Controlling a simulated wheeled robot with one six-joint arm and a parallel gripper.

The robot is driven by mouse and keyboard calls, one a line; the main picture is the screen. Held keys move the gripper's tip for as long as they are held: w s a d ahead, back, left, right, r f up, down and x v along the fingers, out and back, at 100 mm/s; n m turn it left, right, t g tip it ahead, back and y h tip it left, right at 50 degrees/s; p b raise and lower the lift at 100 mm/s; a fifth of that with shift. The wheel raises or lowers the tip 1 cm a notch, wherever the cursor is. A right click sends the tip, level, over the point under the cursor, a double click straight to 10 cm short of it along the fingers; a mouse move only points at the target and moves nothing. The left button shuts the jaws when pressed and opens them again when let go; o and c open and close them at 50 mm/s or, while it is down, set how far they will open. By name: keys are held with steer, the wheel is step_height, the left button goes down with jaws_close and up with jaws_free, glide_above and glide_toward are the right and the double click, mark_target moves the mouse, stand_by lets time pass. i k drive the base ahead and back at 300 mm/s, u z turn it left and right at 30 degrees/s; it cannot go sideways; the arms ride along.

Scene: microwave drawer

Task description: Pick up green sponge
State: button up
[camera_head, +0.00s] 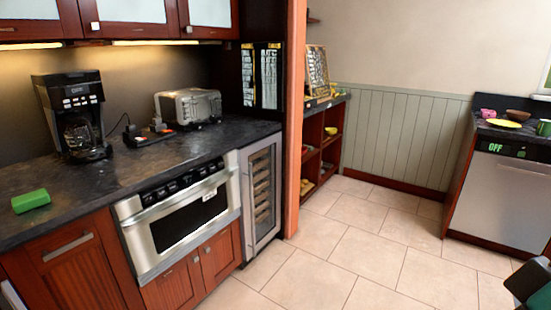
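The green sponge (31,201) lies on the dark stone counter (130,172) at the far left, close to the counter's front edge. Nothing touches it or covers it. A dark piece with a green part shows at the lower right edge of the picture; I cannot tell what it is. My gripper is not visible in this view.
A coffee maker (72,118) and a toaster (188,106) stand farther back on the counter. The microwave drawer (180,218) is shut below it. The tiled floor (345,255) is clear. A dishwasher (503,198) stands at the right.

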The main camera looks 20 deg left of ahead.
mark_target(26, 202)
steer(key=u, duration=0.4)
steer(key=i, duration=1.6)
steer(key=u, duration=1.25)
steer(key=i, duration=0.95)
steer(key=u, duration=1.45)
steer(key=i, duration=0.5)
steer(key=u, duration=0.4)
